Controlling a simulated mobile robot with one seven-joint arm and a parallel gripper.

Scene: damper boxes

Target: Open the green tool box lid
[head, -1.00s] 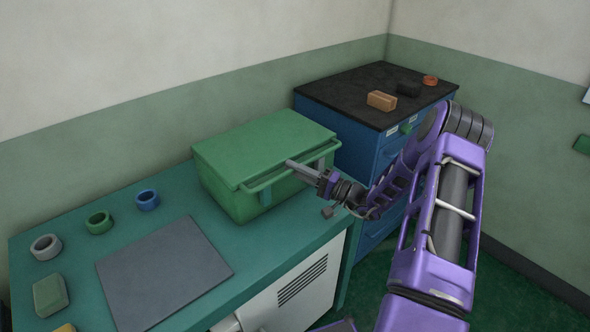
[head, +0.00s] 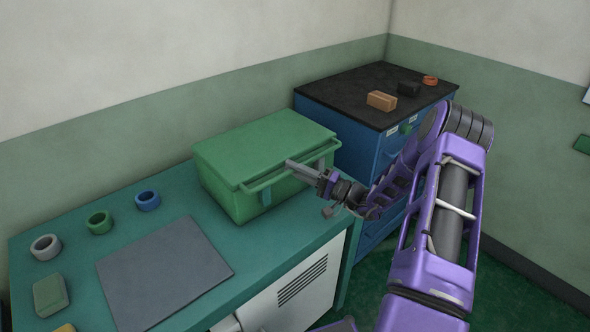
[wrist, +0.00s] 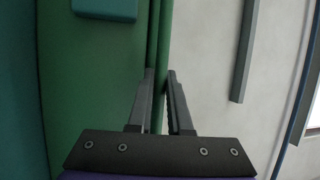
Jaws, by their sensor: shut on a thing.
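The green tool box (head: 245,205) stands on the teal workbench, and its lid (head: 262,150) is down. A green bar handle (head: 262,182) runs along the front edge of the lid. My gripper (head: 290,164) is at the right part of this handle, coming from the front right. In the wrist view my gripper (wrist: 160,82) has its two fingers on either side of the green handle bar (wrist: 163,45), shut on it. The green box front (wrist: 100,90) fills the left of that view.
A grey mat (head: 165,270), a blue ring (head: 147,200), a green ring (head: 99,222) and a grey ring (head: 46,247) lie on the workbench (head: 255,262). A blue cabinet (head: 340,135) with a dark top stands behind at the right, bearing an orange-brown block (head: 381,100).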

